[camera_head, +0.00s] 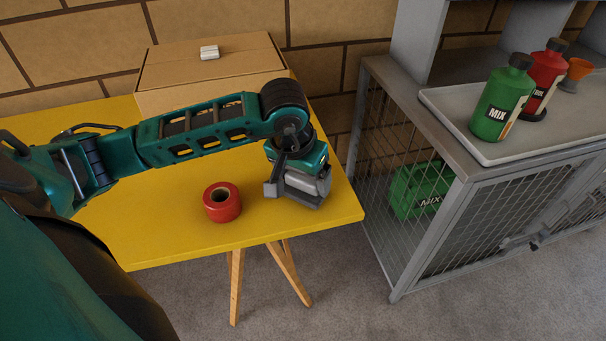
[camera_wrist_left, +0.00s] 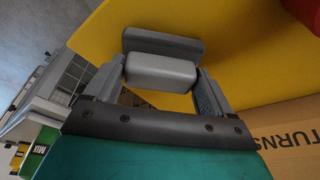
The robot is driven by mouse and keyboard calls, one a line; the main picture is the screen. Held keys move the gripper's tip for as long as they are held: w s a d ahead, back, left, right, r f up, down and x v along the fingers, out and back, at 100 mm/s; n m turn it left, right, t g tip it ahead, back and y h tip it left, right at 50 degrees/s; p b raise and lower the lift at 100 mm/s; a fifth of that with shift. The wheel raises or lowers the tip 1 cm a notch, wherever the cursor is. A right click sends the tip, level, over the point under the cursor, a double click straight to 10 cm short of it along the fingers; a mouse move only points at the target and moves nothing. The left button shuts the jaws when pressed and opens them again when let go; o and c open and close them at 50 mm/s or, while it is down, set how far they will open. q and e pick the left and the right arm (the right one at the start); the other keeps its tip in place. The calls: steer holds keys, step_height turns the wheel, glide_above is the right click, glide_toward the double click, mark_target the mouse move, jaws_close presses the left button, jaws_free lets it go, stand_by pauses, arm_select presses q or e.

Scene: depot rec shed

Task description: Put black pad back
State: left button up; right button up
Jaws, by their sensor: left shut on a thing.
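My left gripper (camera_head: 297,187) is shut on the black pad (camera_head: 304,184), a block with a lighter grey grip and a darker grey slab. In the left wrist view the pad (camera_wrist_left: 163,43) shows its slab beyond the grip, with a finger at each end of the grip. The gripper is over the right end of the yellow table (camera_head: 150,245), close to its edge. I cannot tell whether the slab touches the table top. My right gripper is not in view.
A red tape roll (camera_head: 222,203) lies left of the gripper. A closed cardboard box (camera_head: 205,75) with a small white block (camera_head: 209,52) on it stands behind. Right, past a gap, a grey cage cabinet (camera_head: 455,235) bears a tray (camera_head: 470,140) with green (camera_head: 501,100) and red bottles (camera_head: 546,78).

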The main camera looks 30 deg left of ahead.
arm_select(q)
steer(key=o, duration=0.6)
steer(key=shift+f, duration=0.2)
steer(key=shift+c, duration=0.2)
steer(key=shift+o, duration=1.4)
steer(key=shift+r, duration=0.1)
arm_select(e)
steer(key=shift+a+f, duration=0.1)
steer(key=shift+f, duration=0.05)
arm_select(q)
steer(key=shift+r+p, duration=0.25)
steer(key=shift+p, duration=0.05)
steer(key=p+v, duration=0.1)
steer(key=v, duration=1)
steer(key=shift+s+r, duration=0.2)
steer(key=shift+r, duration=0.2)
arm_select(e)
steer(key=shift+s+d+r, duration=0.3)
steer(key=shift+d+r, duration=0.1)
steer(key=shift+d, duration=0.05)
arm_select(q)
steer(key=shift+s+f, duration=0.1)
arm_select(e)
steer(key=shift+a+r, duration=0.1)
